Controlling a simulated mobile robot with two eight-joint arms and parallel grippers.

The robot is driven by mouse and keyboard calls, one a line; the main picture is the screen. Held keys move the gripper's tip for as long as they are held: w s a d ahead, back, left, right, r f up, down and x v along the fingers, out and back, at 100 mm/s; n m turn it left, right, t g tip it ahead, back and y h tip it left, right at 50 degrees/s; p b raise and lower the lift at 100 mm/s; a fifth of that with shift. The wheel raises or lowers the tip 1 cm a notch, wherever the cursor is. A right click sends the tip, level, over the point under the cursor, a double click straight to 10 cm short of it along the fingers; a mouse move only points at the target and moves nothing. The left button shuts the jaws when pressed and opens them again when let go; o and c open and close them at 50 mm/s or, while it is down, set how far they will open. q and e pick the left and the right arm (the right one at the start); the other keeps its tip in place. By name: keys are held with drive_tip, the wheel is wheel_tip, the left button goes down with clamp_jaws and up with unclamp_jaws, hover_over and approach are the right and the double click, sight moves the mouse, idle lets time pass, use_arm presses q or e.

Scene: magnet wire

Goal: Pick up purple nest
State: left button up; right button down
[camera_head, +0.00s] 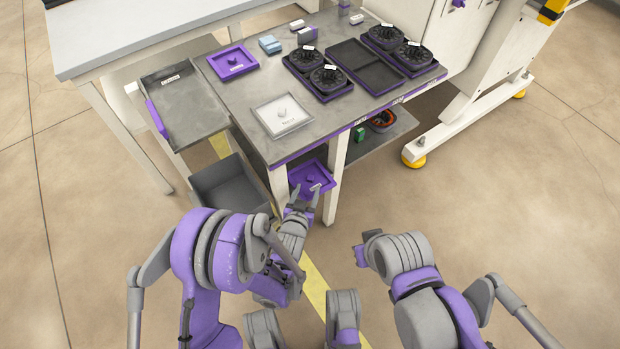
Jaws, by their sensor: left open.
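A purple square nest (325,181) with a small knob and a white label sits low at the table's front edge, below the tabletop. My left gripper (304,196) is open at its near edge, with its fingers pointing at it and overlapping its front part. I cannot tell whether they touch it. A second purple nest (222,71), also labelled, lies on the tabletop at the back left.
A white nest (265,115) lies on the tabletop (210,92) near its front edge. Dark trays with black round spools (327,78) stand further back. A grey bin (213,187) is left of the low nest. A table leg (335,185) stands just right of it.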

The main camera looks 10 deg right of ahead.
sight(310, 179)
use_arm(q)
drive_tip(key=b+x, duration=0.1)
drive_tip(key=x, duration=0.5)
drive_tip(key=shift+w+a, duration=0.1)
drive_tip(key=shift+a, duration=0.1)
drive_tip(key=shift+r, duration=0.1)
clamp_jaws()
